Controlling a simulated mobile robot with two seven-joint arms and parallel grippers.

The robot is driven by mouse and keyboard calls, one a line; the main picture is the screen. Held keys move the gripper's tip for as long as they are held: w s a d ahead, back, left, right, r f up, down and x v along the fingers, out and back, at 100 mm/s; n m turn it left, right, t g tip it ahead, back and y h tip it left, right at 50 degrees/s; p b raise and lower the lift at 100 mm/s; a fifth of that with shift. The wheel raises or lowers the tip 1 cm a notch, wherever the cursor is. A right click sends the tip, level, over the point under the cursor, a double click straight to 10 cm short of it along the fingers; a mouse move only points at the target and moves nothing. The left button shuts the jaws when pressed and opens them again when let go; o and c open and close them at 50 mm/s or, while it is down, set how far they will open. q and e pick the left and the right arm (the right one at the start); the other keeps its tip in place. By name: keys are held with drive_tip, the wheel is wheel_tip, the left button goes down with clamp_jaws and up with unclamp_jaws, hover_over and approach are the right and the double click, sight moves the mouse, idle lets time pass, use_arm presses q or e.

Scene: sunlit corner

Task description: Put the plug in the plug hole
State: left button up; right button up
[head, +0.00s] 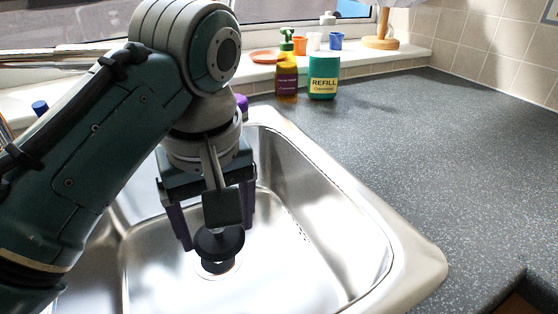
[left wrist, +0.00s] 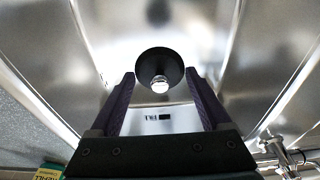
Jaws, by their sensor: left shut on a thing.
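My left gripper (head: 217,238) reaches down into the steel sink, its two purple fingers on either side of the black plug (head: 219,246). In the left wrist view, the plug (left wrist: 147,63) is a dark round disc with a shiny metal knob, between the fingertips (left wrist: 160,78). The gripper is shut on the plug. In the head view, the plug is low over the sink floor, above the pale rim of the plug hole (head: 218,276). The plug covers most of the hole, and I cannot tell whether they touch. My right gripper is not in view.
The sink basin (head: 340,215) has steep walls close to the gripper. The grey speckled worktop (head: 450,160) is clear at the right. A yellow-brown bottle (head: 287,80) and a green refill tub (head: 323,80) stand behind the sink. A tap (left wrist: 283,155) shows in the left wrist view.

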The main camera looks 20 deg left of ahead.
use_arm(q)
wheel_tip(320, 180, down, 13)
drive_tip(key=b, duration=0.4)
drive_tip(key=shift+f+b, duration=0.1)
drive_tip(key=shift+b, duration=0.2)
drive_tip(key=w+a, duration=0.2)
drive_tip(key=a, duration=0.1)
drive_tip(key=shift+w+b, duration=0.3)
drive_tip(key=shift+b, duration=0.1)
drive_tip(key=w+a+b, duration=0.1)
drive_tip(key=w+a, duration=0.1)
drive_tip(key=a, duration=0.1)
drive_tip(key=shift+w+a+b, duration=0.1)
drive_tip(key=shift+w+b, duration=0.2)
drive_tip(key=shift+w, duration=0.05)
drive_tip(key=shift+f, duration=0.35)
drive_tip(key=shift+s+f, duration=0.1)
drive_tip(key=shift+f, duration=0.2)
drive_tip(key=o, duration=1.2)
